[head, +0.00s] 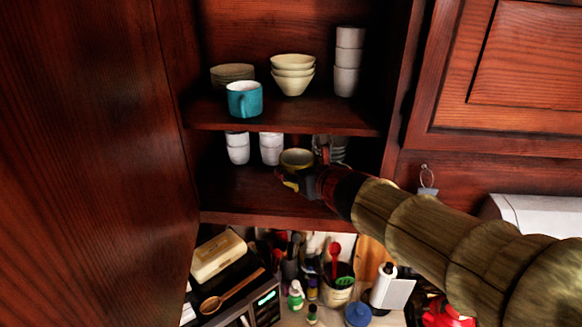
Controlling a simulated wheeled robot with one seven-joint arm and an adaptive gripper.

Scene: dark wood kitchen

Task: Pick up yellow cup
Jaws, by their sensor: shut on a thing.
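The yellow cup (297,158) is in the lower compartment of the open cupboard, near the middle of the shelf. Its round opening faces up toward the camera. My gripper (297,182) is at the cup's front side and is shut on it. My arm reaches in from the lower right. The gripper and arm hide part of the cup's lower body. I cannot tell whether the cup touches the shelf.
White cups (238,148) and glasses (338,149) stand behind the yellow cup. The upper shelf (330,120) holds a teal mug (244,99), bowls (292,75) and stacked white cups (348,62). A cupboard door (90,160) stands at left. The counter below is cluttered.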

